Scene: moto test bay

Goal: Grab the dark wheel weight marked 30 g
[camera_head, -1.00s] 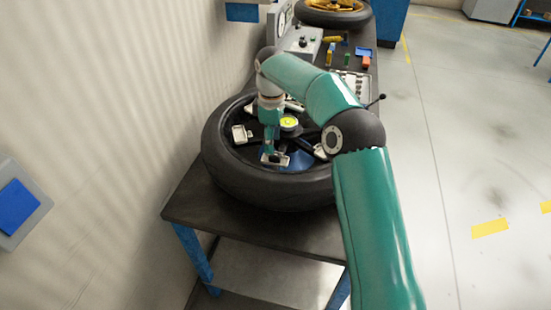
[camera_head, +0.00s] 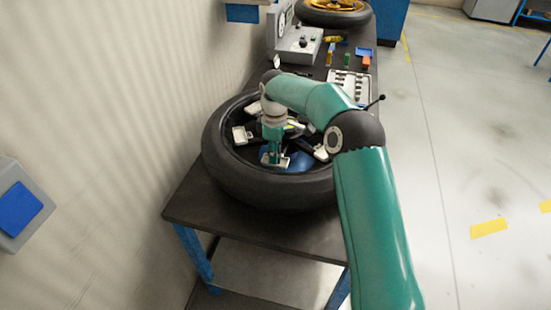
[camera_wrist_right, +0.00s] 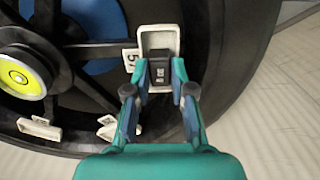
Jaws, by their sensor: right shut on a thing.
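My right gripper (camera_head: 274,161) is over the near part of a tyred wheel (camera_head: 272,190) lying on the bench. In the right wrist view my right gripper (camera_wrist_right: 160,80) is shut on the dark wheel weight (camera_wrist_right: 160,71), with one finger on each side of it. Pale marking shows on the weight's face and appears to read 30 g. The weight is at a small white tray (camera_wrist_right: 159,37); whether it touches the tray floor I cannot tell. In the head view the weight is hidden by my gripper. My left gripper is not in view.
A round yellow-green level (camera_wrist_right: 22,77) sits at the wheel hub. Several other white trays lie on the wheel, one at its left (camera_head: 241,135). A grey control box (camera_head: 299,44) and a compartment tray (camera_head: 349,85) stand farther back on the bench (camera_head: 210,215).

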